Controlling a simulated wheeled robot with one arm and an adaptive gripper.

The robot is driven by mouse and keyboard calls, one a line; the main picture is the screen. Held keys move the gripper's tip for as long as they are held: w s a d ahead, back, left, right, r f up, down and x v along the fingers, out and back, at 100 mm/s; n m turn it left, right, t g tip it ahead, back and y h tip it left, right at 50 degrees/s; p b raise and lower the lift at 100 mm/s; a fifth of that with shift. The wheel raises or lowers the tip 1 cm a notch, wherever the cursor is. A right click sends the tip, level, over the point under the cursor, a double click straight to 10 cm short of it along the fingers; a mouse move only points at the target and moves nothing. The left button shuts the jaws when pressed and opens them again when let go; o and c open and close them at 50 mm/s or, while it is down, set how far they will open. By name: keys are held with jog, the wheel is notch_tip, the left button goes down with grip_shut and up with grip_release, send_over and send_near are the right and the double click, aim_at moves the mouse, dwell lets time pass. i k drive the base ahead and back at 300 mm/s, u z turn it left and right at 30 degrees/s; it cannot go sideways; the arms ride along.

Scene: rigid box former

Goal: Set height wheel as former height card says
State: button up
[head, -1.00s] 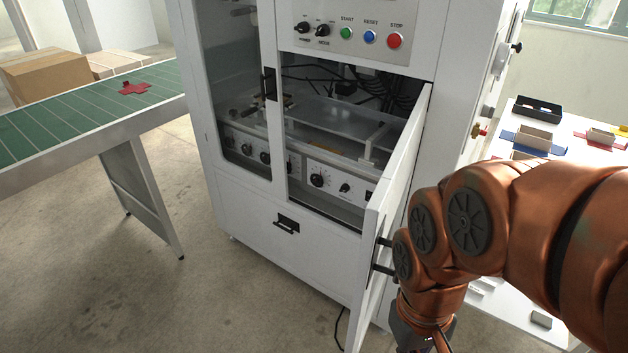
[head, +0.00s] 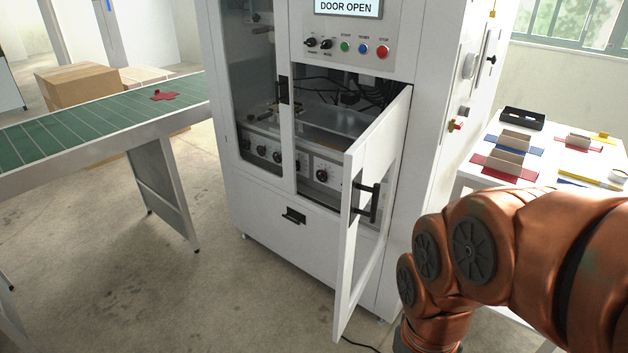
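The white cabinet (head: 262,228) stands in the middle with its right door (head: 374,200) swung open toward me. Inside, a lower panel carries a dark dial knob (head: 321,175) with marks around it, and several more knobs (head: 261,151) sit behind the left window. I cannot tell which one is the height wheel. The door hides the right part of the panel. No height card can be made out. My arm comes in from the lower right, beside the door and apart from its black handle (head: 374,203). My gripper is below the picture.
The screen (head: 347,7) reads DOOR OPEN, above switches and green, blue and red buttons (head: 383,51). A white table (head: 481,184) with trays and box parts stands at right. A green conveyor (head: 95,124) with a red flat blank (head: 165,96) is at left. The floor in front is free.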

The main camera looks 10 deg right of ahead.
aim_at(323, 175)
jog(key=u, duration=0.7)
jog(key=i, duration=0.65)
jog(key=u, duration=0.8)
jog(key=i, duration=0.8)
jog(key=z, duration=0.9)
jog(key=i, duration=0.7)
jog(key=z, duration=0.8)
